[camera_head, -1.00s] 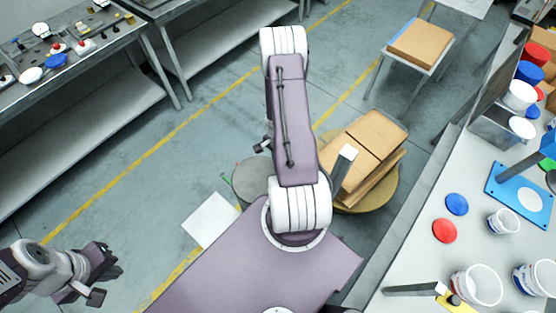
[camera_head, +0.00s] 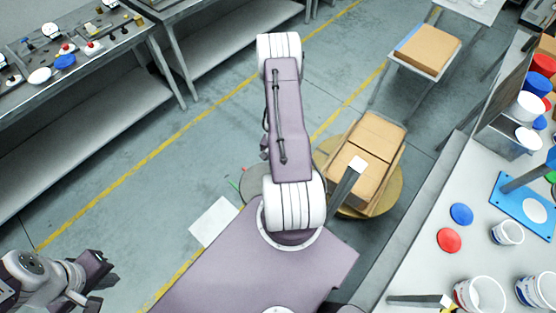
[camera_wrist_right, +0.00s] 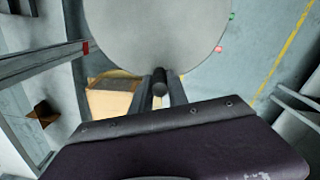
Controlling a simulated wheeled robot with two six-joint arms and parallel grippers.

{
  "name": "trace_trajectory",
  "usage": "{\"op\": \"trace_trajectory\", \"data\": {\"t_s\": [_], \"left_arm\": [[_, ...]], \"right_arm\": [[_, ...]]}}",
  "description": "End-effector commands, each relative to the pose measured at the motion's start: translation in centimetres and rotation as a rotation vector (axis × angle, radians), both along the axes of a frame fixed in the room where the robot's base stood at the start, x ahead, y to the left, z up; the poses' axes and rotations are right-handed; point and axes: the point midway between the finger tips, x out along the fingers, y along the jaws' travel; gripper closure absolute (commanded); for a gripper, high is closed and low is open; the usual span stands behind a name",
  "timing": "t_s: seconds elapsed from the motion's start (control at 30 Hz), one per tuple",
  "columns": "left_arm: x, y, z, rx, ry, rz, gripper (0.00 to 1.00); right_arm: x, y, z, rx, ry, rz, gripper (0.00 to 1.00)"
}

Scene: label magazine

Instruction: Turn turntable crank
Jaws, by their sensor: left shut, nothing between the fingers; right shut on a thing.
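The round tan turntable (camera_head: 393,196) stands on the floor right of my right arm in the head view, with cardboard boxes (camera_head: 370,150) on it. A grey disc (camera_head: 247,185) shows partly behind that arm; it is large at the top of the right wrist view (camera_wrist_right: 160,30). My right gripper (camera_wrist_right: 160,92) is shut on a dark crank knob (camera_wrist_right: 159,78) at the disc's near edge. My left gripper (camera_head: 102,280) is shut and empty at the lower left, far from the turntable.
A workbench (camera_head: 420,258) with pots and lids runs along the right. Steel tables (camera_head: 75,115) stand at upper left. A small stand (camera_head: 407,72) carries a cardboard stack. A grey bar (camera_head: 345,185) with a white end shows before the boxes. The floor left of my arm is mostly clear.

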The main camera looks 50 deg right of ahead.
Motion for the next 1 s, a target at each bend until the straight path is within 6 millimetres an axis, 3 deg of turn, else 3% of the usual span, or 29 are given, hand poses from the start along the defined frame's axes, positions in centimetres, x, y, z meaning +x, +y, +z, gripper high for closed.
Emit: {"op": "trace_trajectory", "data": {"t_s": [0.33, 0.37, 0.4, 0.43, 0.77, 1.0], "left_arm": [[0.0, 0.0, -0.1, 0.0, 0.0, 0.0, 1.0], [0.0, 0.0, -0.1, 0.0, 0.0, 0.0, 1.0], [0.0, 0.0, -0.1, 0.0, 0.0, 0.0, 1.0], [0.0, 0.0, -0.1, 0.0, 0.0, 0.0, 1.0], [0.0, 0.0, 0.2, 0.0, 0.0, 0.0, 1.0], [0.0, 0.0, 3.5, 0.0, 0.0, 0.0, 1.0]], "right_arm": [[-0.2, 0.2, -0.1, 0.006, 0.004, 0.0, 1.0], [-0.2, 0.2, -0.1, 0.006, 0.004, 0.0, 0.72], [-0.2, 0.2, -0.1, 0.006, 0.004, 0.0, 0.61], [-0.1, 0.2, -0.1, 0.005, 0.004, 0.0, 0.59], [-0.1, 0.1, 0.2, 0.002, 0.002, -0.001, 0.59], [0.0, 0.1, 3.5, 0.002, 0.002, 0.0, 0.59]]}}
